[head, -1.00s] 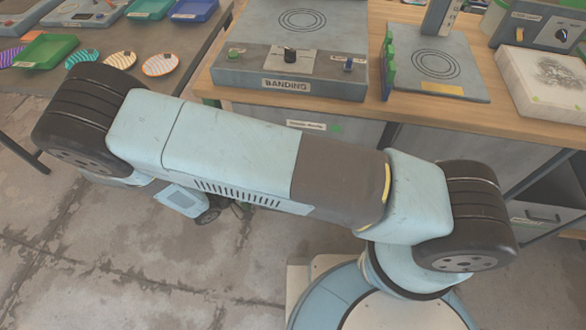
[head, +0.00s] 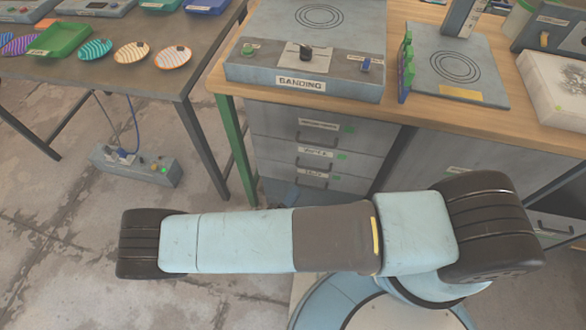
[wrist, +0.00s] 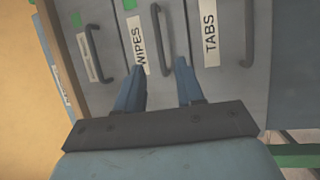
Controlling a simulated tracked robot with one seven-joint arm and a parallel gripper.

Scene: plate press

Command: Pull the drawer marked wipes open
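The wipes drawer (wrist: 145,62) is a grey front with a white WIPES label and a dark bar handle (wrist: 157,30). It is closed, and in the head view it is the middle drawer (head: 290,150) of the stack under the bench. My gripper (wrist: 160,66) is open, its two blue fingers pointing at the drawer. The lower part of the handle shows between the fingertips. I cannot tell whether the fingers reach around it in depth.
The tabs drawer (wrist: 228,80) is on the right in the wrist view, another drawer (wrist: 85,20) on the left; both are closed. The wooden bench (head: 415,112) carries the sanding unit (head: 245,70). A green table leg (head: 232,140) stands left of the drawers. A grey box (head: 150,170) lies on the floor.

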